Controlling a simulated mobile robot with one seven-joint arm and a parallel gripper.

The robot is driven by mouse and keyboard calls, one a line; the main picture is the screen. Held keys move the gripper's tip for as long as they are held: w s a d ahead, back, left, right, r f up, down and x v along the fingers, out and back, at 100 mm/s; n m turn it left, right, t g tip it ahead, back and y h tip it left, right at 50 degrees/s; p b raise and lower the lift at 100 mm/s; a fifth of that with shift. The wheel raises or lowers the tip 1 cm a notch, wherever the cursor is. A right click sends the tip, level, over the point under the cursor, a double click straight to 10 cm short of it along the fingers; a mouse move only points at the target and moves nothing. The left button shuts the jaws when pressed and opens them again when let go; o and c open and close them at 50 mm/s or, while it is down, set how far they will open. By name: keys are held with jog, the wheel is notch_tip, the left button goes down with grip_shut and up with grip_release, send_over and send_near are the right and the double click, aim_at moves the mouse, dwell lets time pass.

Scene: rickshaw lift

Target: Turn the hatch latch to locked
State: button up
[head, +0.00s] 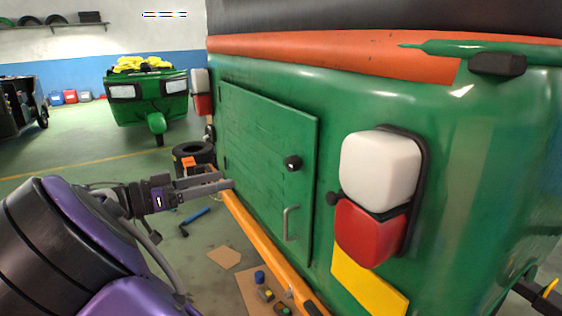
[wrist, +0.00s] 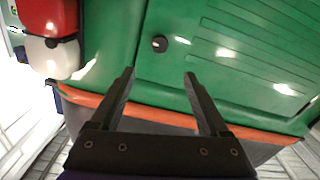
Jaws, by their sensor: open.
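The green hatch (head: 255,150) on the rickshaw's back is closed in its frame. A round black knob, which looks like the latch (head: 292,162), sits near its right edge; its turned position is too small to read. A grey bar handle (head: 289,224) is below it. My gripper (head: 229,178) is left of the latch in the head view, in front of the hatch, open and empty. The wrist view is upside down there; the latch (wrist: 160,44) shows beyond the gap between the open fingertips (wrist: 159,74), apart from them.
A white and red tail light (head: 378,185) sticks out right of the hatch. An orange bar (head: 262,245) runs below the hatch. A tyre (head: 193,155), a blue hammer-like tool (head: 195,215) and small items on cardboard lie on the floor. Another green rickshaw (head: 148,95) stands behind.

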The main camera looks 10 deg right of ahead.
aim_at(289, 163)
jog(key=p+x, duration=0.1)
jog(key=x, duration=1.5)
jog(key=shift+d, duration=0.2)
jog(key=shift+c, duration=0.3)
grip_shut()
